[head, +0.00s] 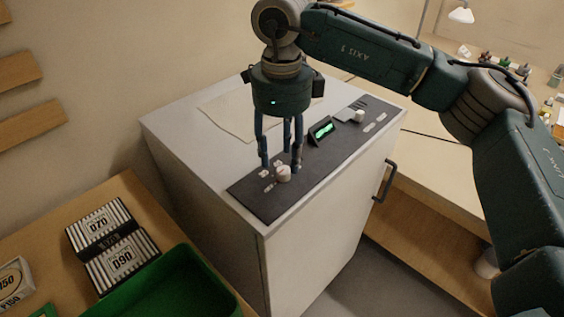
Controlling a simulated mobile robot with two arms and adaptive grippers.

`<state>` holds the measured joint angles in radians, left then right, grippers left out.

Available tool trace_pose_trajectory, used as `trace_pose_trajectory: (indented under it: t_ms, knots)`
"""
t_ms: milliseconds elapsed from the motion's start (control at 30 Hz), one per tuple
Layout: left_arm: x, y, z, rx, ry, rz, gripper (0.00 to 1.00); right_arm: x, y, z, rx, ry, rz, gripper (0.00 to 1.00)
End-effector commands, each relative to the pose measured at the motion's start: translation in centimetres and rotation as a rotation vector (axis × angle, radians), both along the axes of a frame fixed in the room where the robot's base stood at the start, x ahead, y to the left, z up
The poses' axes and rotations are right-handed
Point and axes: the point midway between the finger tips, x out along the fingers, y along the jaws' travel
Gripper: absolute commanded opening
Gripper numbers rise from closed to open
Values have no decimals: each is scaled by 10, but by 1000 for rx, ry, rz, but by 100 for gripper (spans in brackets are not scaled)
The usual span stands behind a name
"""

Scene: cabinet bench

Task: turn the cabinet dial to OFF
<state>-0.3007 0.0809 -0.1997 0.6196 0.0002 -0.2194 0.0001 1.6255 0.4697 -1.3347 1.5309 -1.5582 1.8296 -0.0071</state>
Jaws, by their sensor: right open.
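The cabinet (190,150) has a dark control panel (325,158) along the front of its top. A round white dial (284,175) stands near the panel's left end, with small pale labels beside it too small to read. A second white knob (359,116) is near the right end. My right gripper (280,167) points down over the left dial. It is open, with its fingertips spread around or just behind the dial; I cannot tell if they touch it. The dial's pointer direction is too small to read. My left gripper is not in view.
A small display with green glow (322,130) stands mid-panel, right of my fingers. A pale sheet (228,112) lies on the cabinet top behind. A door handle (384,180) sticks out in front. A green bin (170,290) and striped boxes (112,243) are at lower left.

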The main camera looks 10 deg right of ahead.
Motion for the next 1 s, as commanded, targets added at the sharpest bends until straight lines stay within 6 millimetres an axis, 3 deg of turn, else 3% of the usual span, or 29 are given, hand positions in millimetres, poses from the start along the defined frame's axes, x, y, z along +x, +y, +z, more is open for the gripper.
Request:
trace_pose_trajectory:
  t_ms: [200,400,1000]
  knots:
    - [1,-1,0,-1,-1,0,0,0,2,49,1,-5,0,43]
    - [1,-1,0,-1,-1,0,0,-1,3,75,1,-4,1,43]
    - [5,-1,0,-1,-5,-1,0,-1,2,83,1,-3,2,43]
